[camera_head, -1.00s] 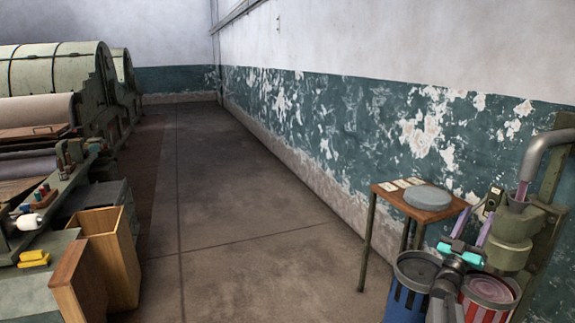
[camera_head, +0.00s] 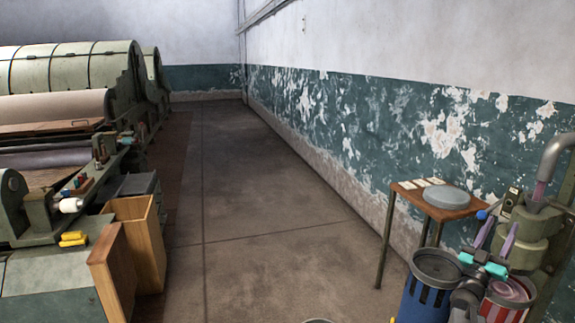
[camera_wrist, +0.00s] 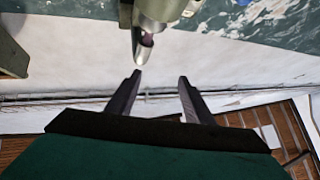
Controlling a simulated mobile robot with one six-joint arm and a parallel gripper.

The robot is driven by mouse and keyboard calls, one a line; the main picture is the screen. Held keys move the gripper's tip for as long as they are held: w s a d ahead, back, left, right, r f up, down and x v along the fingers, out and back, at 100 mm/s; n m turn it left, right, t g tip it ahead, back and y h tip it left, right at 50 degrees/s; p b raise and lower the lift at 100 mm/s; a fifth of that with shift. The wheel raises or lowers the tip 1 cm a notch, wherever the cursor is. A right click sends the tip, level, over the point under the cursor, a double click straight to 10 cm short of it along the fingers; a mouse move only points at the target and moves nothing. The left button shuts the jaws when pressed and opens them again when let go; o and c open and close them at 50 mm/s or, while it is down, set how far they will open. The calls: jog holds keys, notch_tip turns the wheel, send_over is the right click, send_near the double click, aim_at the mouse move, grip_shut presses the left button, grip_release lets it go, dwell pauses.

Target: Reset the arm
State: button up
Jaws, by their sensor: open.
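My gripper (camera_head: 502,222) is at the lower right of the head view, with its two purple fingers apart and nothing between them. It overlaps the front of the green machine (camera_head: 526,222) with a curved grey pipe at the right edge. In the wrist view my gripper (camera_wrist: 160,78) shows both dark fingers spread and empty. A metal spout (camera_wrist: 143,45) with a purple inside lies beyond the fingertips; I cannot tell the gap between them. My arm partly hides the bins below it.
A blue bin (camera_head: 422,290) and a red-and-white striped bin (camera_head: 500,312) stand under my arm. A small wooden table (camera_head: 410,193) holds a grey round lid (camera_head: 447,197). Wooden boxes (camera_head: 145,245) and green machinery (camera_head: 70,75) stand left. The middle floor is clear.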

jog(key=w+a+f+n+y+p, duration=0.1)
jog(key=w+a+f+n+y, duration=0.15)
jog(key=a+f+y, duration=0.35)
jog(key=w+a+f+n+y, duration=0.1)
jog(key=w+a+f+y, duration=0.2)
jog(key=f, duration=0.5)
jog(key=w+a+f+n+y+p, duration=0.1)
jog(key=w+a+f+y, duration=0.1)
jog(key=w+a+f, duration=0.4)
jog(key=s+a+f+n+g+y+p, duration=0.1)
jog(key=s+a+f+g+y, duration=0.25)
jog(key=a+f, duration=0.65)
jog(key=s+a+f+n+g+y, duration=0.15)
jog(key=s+a+f+y, duration=0.4)
jog(key=f, duration=0.75)
jog(key=s+a+f+g+y+p, duration=0.1)
jog(key=s+a+f+g+p, duration=0.1)
jog(key=s+a+f+g, duration=0.95)
jog(key=s+a, duration=0.2)
jog(key=s, duration=0.6)
jog(key=s+a+f+g+p, duration=0.1)
jog(key=s+a+g, duration=0.1)
jog(key=s, duration=0.8)
jog(key=s+a+n+g, duration=0.1)
jog(key=s+a, duration=0.4)
jog(key=s, duration=0.5)
jog(key=shift+s+f+g, duration=0.2)
jog(key=shift+f+g, duration=0.2)
jog(key=shift+g, duration=0.05)
